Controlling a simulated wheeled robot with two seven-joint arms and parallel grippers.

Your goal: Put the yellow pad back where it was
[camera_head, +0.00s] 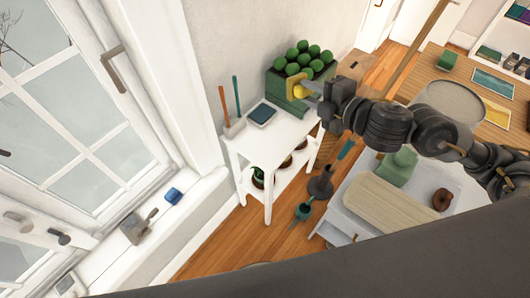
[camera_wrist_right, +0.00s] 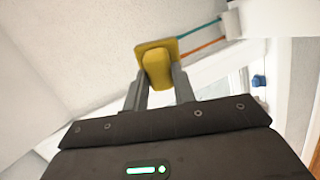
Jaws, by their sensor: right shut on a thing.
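The yellow pad (camera_head: 298,88) is in my right gripper (camera_head: 314,88), in front of the green planter box on the white side table. In the right wrist view the pad (camera_wrist_right: 156,65) sits between the two grey fingers (camera_wrist_right: 158,86), which are shut on it. The pad is near the table's far right end in the head view; I cannot tell whether it touches the planter. My left gripper does not show in either view.
The white side table (camera_head: 280,135) carries a green planter box (camera_head: 290,106) with round green plants, a tablet (camera_head: 262,114) and a small holder with two sticks (camera_head: 234,128). Pots stand on its lower shelf. A window (camera_head: 75,110) is left; a light counter with several objects is right.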

